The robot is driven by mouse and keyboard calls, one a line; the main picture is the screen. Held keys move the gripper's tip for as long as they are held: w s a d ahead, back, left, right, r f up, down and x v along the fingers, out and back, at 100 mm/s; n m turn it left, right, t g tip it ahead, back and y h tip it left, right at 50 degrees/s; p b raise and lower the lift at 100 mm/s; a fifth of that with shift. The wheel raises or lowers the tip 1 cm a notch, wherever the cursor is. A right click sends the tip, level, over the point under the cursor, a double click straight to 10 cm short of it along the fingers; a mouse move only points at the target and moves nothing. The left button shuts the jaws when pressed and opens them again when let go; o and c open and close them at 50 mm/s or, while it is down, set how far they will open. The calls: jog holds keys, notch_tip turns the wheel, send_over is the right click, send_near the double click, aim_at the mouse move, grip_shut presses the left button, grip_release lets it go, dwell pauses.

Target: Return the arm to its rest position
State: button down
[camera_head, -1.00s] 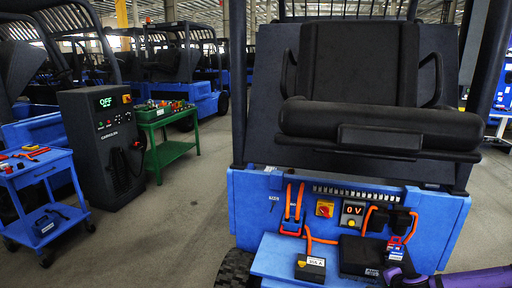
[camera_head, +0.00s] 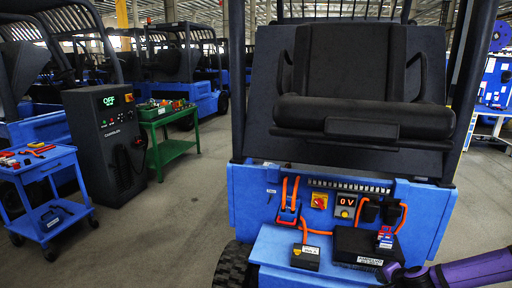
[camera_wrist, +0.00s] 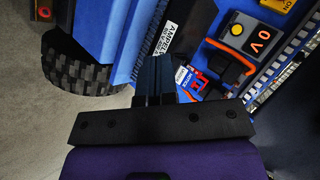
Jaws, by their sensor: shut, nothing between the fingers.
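My gripper (camera_head: 388,272) is at the lower right in the head view, on the end of my purple arm. It is beside the black box (camera_head: 366,245) on the blue truck's front ledge. In the wrist view my gripper (camera_wrist: 155,72) has its dark fingers together, with nothing seen between them. Whether the fingers touch the box or ledge is unclear. The labelled black box (camera_wrist: 178,25) lies just beyond the fingertips in the wrist view. A red and blue tagged item (camera_head: 385,237) stands at its right end.
The blue truck (camera_head: 250,205) has a black seat, orange cables (camera_head: 289,200), a red-yellow switch (camera_head: 319,201) and a display reading 0 V (camera_head: 346,201).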

jog(key=s+a+r+n+g+h, duration=0.1)
jog(key=s+a+r+n+g, duration=0.2)
jog(key=r, duration=0.9)
jog(key=s+a+r+n, duration=0.2)
jog(key=s+r+n, duration=0.15)
jog(key=r, duration=0.85)
jog(key=s+a+r+n+g+h, duration=0.1)
jog(key=s+a+r+n+g, duration=0.3)
jog(key=r, duration=0.8)
jog(key=s+a+r+n+t, duration=0.1)
jog(key=s+a+r, duration=0.1)
jog(key=s+r, duration=0.6)
jog(key=s+a+r+n+t, duration=0.1)
jog(key=s+a+r+t, duration=0.1)
jog(key=s+r, duration=0.6)
jog(key=s, duration=0.5)
jog(key=shift+s+a, duration=0.3)
jog(key=shift+s, duration=0.1)
